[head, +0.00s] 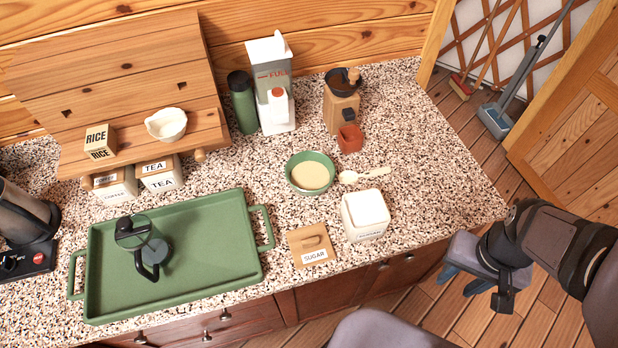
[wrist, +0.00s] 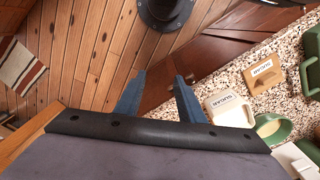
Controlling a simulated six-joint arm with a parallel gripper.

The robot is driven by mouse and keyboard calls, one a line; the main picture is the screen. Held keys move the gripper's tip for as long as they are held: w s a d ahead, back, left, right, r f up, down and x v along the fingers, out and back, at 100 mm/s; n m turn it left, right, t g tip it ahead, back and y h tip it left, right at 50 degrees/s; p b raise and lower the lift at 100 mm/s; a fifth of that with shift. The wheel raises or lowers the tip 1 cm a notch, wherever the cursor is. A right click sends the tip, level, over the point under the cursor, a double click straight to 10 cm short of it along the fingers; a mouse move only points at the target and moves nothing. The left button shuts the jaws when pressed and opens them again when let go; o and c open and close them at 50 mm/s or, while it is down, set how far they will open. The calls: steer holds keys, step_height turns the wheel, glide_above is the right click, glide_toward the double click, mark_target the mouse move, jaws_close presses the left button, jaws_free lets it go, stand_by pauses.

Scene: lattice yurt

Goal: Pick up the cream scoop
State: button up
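The cream scoop (head: 364,175) lies on the speckled counter in the head view, just right of a green bowl (head: 296,187) and behind a white canister (head: 365,215). I cannot make it out in the wrist view. My gripper (head: 462,284) is off the counter's front right edge, over the wooden floor and well away from the scoop. In the wrist view its two blue fingers (wrist: 157,97) stand apart with nothing between them. The gripper is open and empty.
A wooden SUGAR lid (head: 312,246) lies left of the canister. A green tray (head: 215,250) fills the counter's left. A brown grinder (head: 341,103), a small red-brown container (head: 350,138) and a white bottle (head: 278,110) stand behind the scoop. Counter right of the scoop is clear.

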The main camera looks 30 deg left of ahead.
steer(key=shift+o, duration=0.3)
steer(key=n+t+h+b, duration=0.3)
steer(key=n+b, duration=0.8)
steer(key=n, duration=1.6)
glide_above(376, 171)
steer(key=s+a, duration=0.3)
step_height(376, 171, down, 9)
steer(key=shift+w+d+r, duration=0.15)
steer(key=shift+r, duration=0.05)
steer(key=shift+p+x, duration=1.7)
steer(key=shift+x, duration=1.35)
steer(key=shift+w+d+f, duration=0.2)
steer(key=shift+f, duration=0.35)
steer(key=shift+c, duration=0.7)
jaws_close()
